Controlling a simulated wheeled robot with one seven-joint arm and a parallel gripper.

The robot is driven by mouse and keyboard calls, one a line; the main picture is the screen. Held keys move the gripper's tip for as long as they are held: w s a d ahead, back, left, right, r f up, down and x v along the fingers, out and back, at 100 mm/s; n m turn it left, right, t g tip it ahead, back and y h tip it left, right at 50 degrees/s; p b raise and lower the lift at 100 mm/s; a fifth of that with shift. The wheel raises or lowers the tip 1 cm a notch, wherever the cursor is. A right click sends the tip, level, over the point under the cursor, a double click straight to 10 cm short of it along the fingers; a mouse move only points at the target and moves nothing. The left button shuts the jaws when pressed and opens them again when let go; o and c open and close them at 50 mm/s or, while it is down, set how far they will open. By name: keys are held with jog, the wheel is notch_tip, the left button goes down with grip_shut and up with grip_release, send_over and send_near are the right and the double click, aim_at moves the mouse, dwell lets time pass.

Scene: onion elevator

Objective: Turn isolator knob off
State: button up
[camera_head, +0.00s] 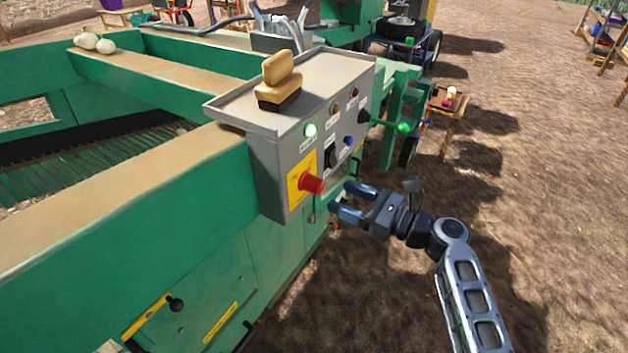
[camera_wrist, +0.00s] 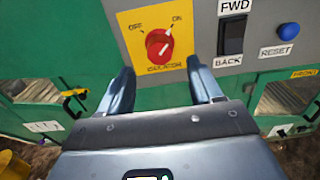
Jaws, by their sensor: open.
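The isolator knob (camera_head: 311,183) is red and sticks out from a yellow plate (camera_head: 298,178) low on the front of the grey control box. In the wrist view the red knob (camera_wrist: 158,45) sits on the yellow plate, with OFF at its upper left and ON at its upper right. A pale mark shows on the knob, apparently slanting toward ON. My gripper (camera_head: 350,199) is open and empty, in front of the box and to the right of the knob. In the wrist view its fingertips (camera_wrist: 160,70) lie below and either side of the knob, apparently apart from it.
A black FWD/BACK switch (camera_wrist: 232,38) and blue RESET button (camera_wrist: 288,31) are beside the knob. A green-tipped lever (camera_head: 403,127) juts from the box's right side. A brush (camera_head: 279,80) lies on top.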

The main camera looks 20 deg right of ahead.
aim_at(321, 188)
jog(key=x, duration=0.7)
jog(key=shift+w+a, duration=0.2)
jog(key=shift+w, duration=0.05)
jog(key=c, duration=1)
